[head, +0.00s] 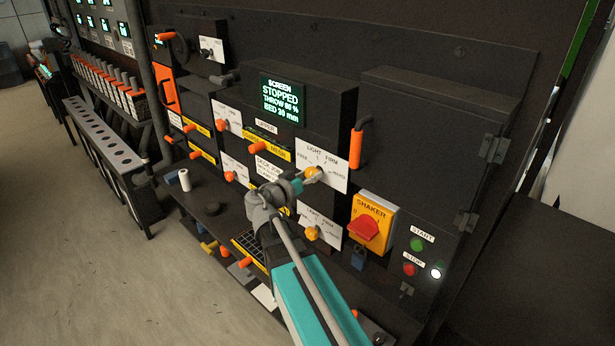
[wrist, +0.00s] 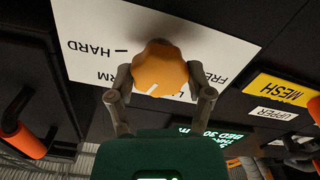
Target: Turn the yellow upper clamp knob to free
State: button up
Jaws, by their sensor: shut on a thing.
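The yellow upper clamp knob (head: 313,173) sits on a white label plate (head: 331,166) marked FREE, LIGHT, FIRM and HARD. In the wrist view, which is upside down, the knob (wrist: 160,66) is between the two fingers of my gripper (wrist: 160,78). The fingers are shut on its sides. The knob's white mark points down and slightly left there, roughly between LIGHT and FIRM; both words are partly hidden by the knob and fingers. FREE is to the right and HARD to the left in that view. In the head view my gripper (head: 298,183) reaches the knob from the lower left.
A second yellow knob (head: 312,233) is below on its own plate. An orange handle (head: 356,146) stands out to the right, and an orange knob (head: 257,147) to the left. The red shaker switch (head: 364,228) is lower right. The screen (head: 283,98) reads STOPPED.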

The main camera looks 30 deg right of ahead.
jog(key=n, duration=0.5)
jog(key=shift+d, duration=0.1)
jog(key=n, duration=0.4)
jog(key=shift+n, duration=0.3)
jog(key=n, duration=0.4)
jog(key=shift+f+n, duration=0.1)
jog(key=shift+n, duration=0.2)
jog(key=n, duration=0.4)
jog(key=shift+n, duration=0.3)
jog(key=o, duration=1.1)
jog(key=shift+d, duration=0.1)
jog(key=shift+c, duration=0.2)
jog(key=shift+o, duration=0.4)
